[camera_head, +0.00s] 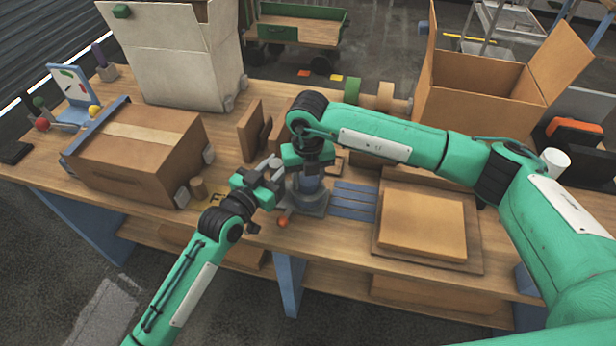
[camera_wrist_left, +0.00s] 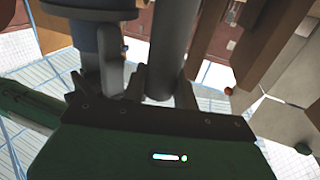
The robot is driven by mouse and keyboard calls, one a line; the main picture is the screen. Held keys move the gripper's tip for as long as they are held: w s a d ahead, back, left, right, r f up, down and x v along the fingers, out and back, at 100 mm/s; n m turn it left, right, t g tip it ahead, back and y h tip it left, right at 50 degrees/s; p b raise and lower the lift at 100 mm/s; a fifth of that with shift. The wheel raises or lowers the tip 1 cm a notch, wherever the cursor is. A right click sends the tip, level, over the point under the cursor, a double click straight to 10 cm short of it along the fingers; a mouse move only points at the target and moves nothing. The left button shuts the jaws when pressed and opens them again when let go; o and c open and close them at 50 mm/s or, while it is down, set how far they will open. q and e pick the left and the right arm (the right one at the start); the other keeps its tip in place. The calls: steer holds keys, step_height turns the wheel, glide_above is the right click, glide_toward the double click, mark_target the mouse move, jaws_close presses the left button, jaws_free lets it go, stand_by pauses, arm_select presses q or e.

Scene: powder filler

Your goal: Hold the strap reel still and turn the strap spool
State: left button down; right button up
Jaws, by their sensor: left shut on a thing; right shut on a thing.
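The strap reel (camera_head: 308,203), a grey-blue device with a round base, stands near the table's front edge, left of the blue slats. My right gripper (camera_head: 310,168) points down from above onto its upper part, shut on it; the strap spool there is mostly hidden by the gripper. My left gripper (camera_head: 272,168) reaches in from the lower left, beside the reel, shut on a grey part at the reel's left side. In the left wrist view a dark grey upright cylinder (camera_wrist_left: 169,45) stands at my left fingers, with a blue-grey round part (camera_wrist_left: 92,38) left of it.
A closed carton (camera_head: 140,150) sits left, an open carton (camera_head: 480,90) back right, a tall pale box (camera_head: 175,65) back left. Flat cardboard (camera_head: 425,222) lies right of the blue slats (camera_head: 355,200). An orange ball (camera_head: 283,222) shows at the reel's front, close to the table edge.

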steer(key=m, duration=0.4)
steer(key=shift+d+m, duration=0.15)
steer(key=shift+m, duration=0.15)
steer(key=m, duration=1)
steer(key=shift+m, duration=2.7)
steer(key=o, duration=0.7)
